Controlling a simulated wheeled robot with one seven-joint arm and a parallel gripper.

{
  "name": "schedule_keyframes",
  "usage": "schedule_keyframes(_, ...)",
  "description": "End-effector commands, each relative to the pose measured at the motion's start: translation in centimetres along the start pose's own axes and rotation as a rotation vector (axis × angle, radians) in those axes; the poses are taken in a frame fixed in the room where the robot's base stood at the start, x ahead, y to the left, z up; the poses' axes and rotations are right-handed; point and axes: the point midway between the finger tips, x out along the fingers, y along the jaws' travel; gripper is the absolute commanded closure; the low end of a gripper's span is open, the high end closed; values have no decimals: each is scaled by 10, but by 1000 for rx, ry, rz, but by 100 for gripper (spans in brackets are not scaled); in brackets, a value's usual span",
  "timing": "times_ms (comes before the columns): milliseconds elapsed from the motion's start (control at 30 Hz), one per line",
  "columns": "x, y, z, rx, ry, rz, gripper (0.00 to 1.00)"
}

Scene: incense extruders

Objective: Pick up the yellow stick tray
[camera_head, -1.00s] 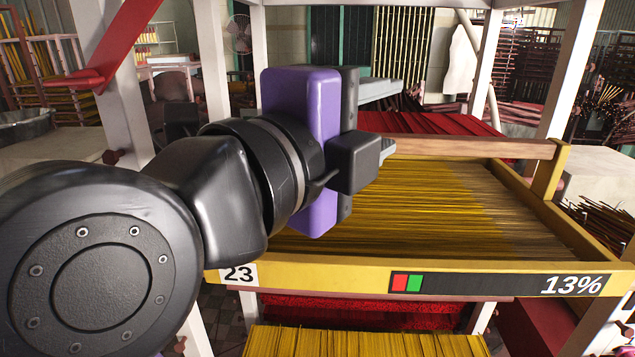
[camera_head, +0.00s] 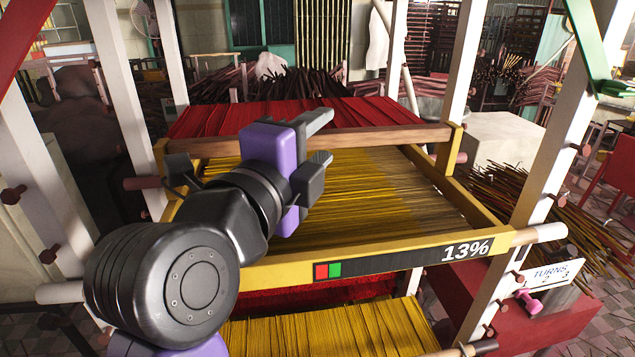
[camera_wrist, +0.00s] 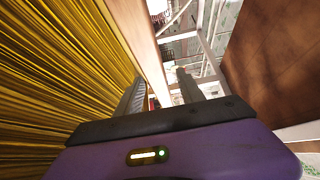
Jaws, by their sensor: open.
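The yellow stick tray (camera_head: 405,261) rests in a white rack, filled with yellow sticks. Its front bar carries a red and a green square and "13%". Its far side has a brown wooden bar (camera_head: 385,138), which also shows in the wrist view (camera_wrist: 142,42). My gripper (camera_head: 326,139) is open and empty above the tray's far part. In both views the brown bar lines up with the gap between the fingers (camera_wrist: 160,98); whether it is inside the gap I cannot tell. My arm hides the tray's left front.
A tray of red sticks (camera_head: 345,113) lies behind. More yellow sticks (camera_head: 330,330) lie below. White rack posts (camera_head: 465,80) stand on both sides, with pegs. At the right are loose sticks (camera_head: 500,195) and a "TURNS" sign (camera_head: 553,274) with a pink dumbbell (camera_head: 530,302).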

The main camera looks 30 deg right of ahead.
Motion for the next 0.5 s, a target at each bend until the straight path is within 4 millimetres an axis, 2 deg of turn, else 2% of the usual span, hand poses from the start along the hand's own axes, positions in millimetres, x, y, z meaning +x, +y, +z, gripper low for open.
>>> schedule_keyframes(200,0,0,0,0,0,0,56)
schedule_keyframes(400,0,0,0,0,0,0,96)
schedule_keyframes(433,0,0,0,0,0,0,100)
schedule_keyframes(500,0,0,0,-1,0,0,100)
